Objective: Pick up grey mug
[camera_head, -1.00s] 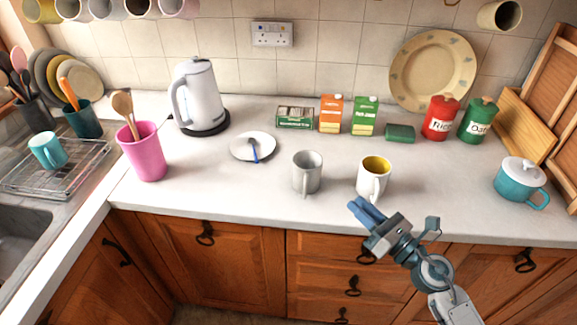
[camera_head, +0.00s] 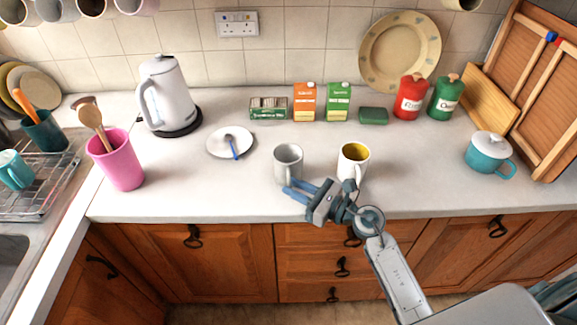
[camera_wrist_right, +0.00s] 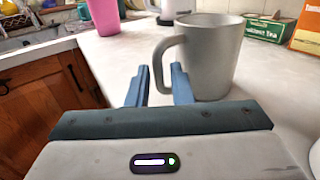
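The grey mug (camera_head: 288,160) stands upright on the worktop, left of a white mug with a yellow inside (camera_head: 353,161). In the right wrist view the grey mug (camera_wrist_right: 212,62) is close ahead, its handle (camera_wrist_right: 163,64) pointing left and toward me. My right gripper (camera_head: 303,188) is at the front of the grey mug, near its handle. My left gripper is not in view.
The white worktop (camera_head: 235,191) is clear in front of the mugs. A small white plate (camera_head: 230,141) lies left of the grey mug.

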